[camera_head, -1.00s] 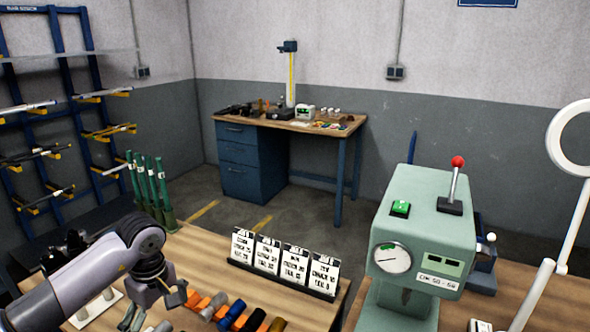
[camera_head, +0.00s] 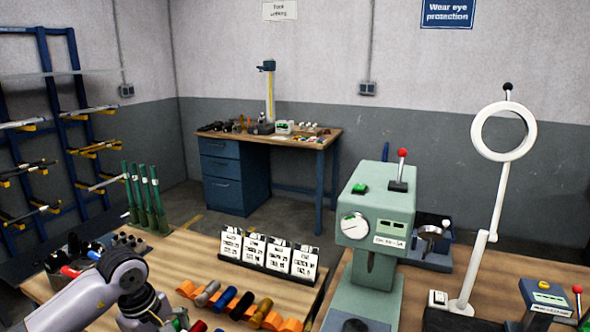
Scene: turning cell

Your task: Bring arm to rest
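My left arm (camera_head: 95,295) comes in from the lower left over the wooden bench. My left gripper (camera_head: 168,324) is at the bottom edge of the view, mostly cut off, close to the near end of a row of coloured cylindrical handles (camera_head: 240,305) in orange holders. A bit of green shows beside it; I cannot tell whether it is held. Whether the fingers are open or shut does not show. My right arm and gripper are not in view.
Several white cards (camera_head: 267,252) stand on the bench behind the handles. A green press-like machine (camera_head: 375,215) and a white ring lamp (camera_head: 480,240) stand to the right. A blue desk (camera_head: 235,175) and a bar rack (camera_head: 60,130) are further back.

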